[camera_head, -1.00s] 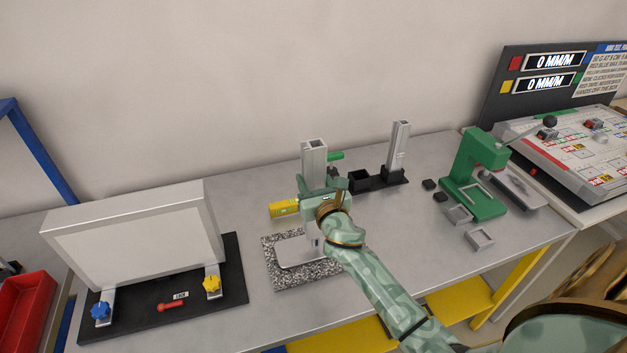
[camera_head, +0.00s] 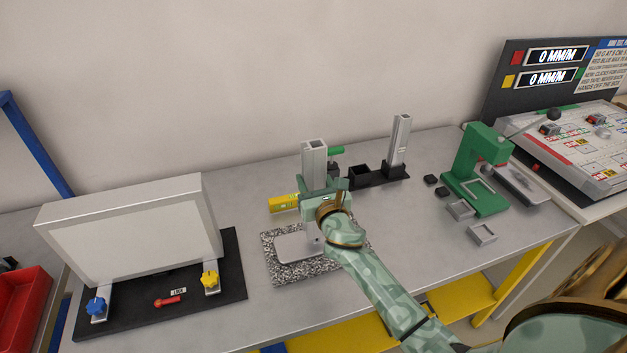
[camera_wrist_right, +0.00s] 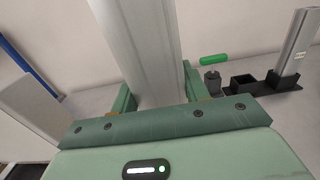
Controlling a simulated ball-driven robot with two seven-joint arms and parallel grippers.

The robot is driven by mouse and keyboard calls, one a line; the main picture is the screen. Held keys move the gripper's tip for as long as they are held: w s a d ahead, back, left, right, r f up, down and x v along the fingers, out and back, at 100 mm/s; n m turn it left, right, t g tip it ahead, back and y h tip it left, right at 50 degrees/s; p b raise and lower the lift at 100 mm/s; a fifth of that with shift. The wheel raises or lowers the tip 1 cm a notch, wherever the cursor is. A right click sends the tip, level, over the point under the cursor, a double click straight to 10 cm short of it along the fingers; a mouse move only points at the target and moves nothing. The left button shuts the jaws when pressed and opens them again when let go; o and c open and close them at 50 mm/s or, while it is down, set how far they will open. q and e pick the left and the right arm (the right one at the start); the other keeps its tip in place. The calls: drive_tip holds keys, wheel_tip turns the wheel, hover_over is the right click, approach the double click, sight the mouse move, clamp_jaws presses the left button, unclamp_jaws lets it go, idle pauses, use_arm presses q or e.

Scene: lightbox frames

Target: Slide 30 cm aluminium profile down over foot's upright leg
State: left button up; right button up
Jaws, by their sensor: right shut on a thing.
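The silver aluminium profile (camera_head: 314,162) stands upright in my right gripper (camera_head: 325,190), which is shut on it; the right wrist view shows the profile (camera_wrist_right: 146,50) between the fingers (camera_wrist_right: 155,98). Below is the foot (camera_head: 291,248), a flat light-grey plate on a speckled mat (camera_head: 300,278). The profile and gripper are over the plate's right part. My wrist hides most of the foot's leg and the profile's lower end, so I cannot tell whether the profile is around the leg. My left gripper is not in view.
A yellow level-like block (camera_head: 284,204) lies just left of the gripper. Behind right is a black holder (camera_head: 377,176) with another upright profile (camera_head: 400,145). A green press (camera_head: 474,180) stands right, a framed white panel (camera_head: 135,230) left.

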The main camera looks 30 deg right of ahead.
drive_tip(key=shift+f+b, duration=1.45)
drive_tip(key=shift+f, duration=0.15)
drive_tip(key=o, duration=1.2)
drive_tip(key=shift+o, duration=0.2)
drive_tip(key=v, duration=1.6)
drive_tip(key=shift+s+b, duration=0.2)
drive_tip(key=shift+b, duration=0.25)
drive_tip(key=shift+d, duration=0.1)
